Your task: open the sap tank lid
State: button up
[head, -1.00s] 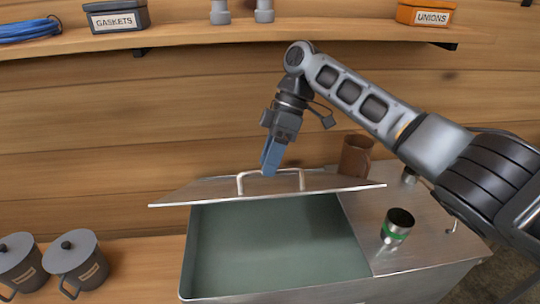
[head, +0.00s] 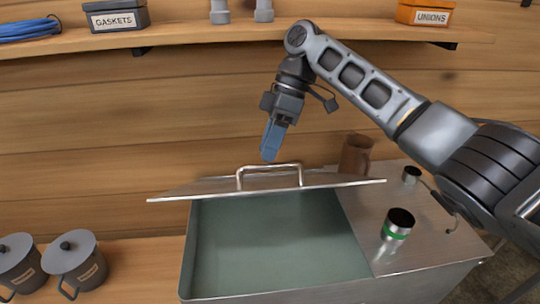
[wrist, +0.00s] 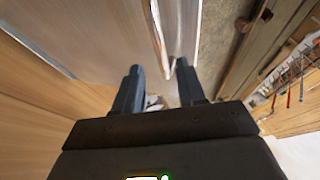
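The sap tank lid (head: 215,187) is a metal panel raised at the back of the tank, tilted up with its underside edge-on to the head view. Its bar handle (head: 270,167) stands on its upper side. The tank (head: 188,255) is uncovered, and its greenish inside shows. My gripper (head: 268,157) points down just above the handle, apart from the lid as far as the head view shows. In the wrist view its two dark fingers (wrist: 160,68) are spread with nothing between them; a bright metal edge shows beyond the tips.
A cup with a green band (head: 397,224) stands on the metal top right of the opening. Two lidded grey pots (head: 76,262) stand at lower left. A shelf (head: 190,36) with bins runs along the wall above.

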jog(key=s+d+r, duration=0.4)
jog(key=d+r, duration=0.4)
jog(key=d, duration=0.3)
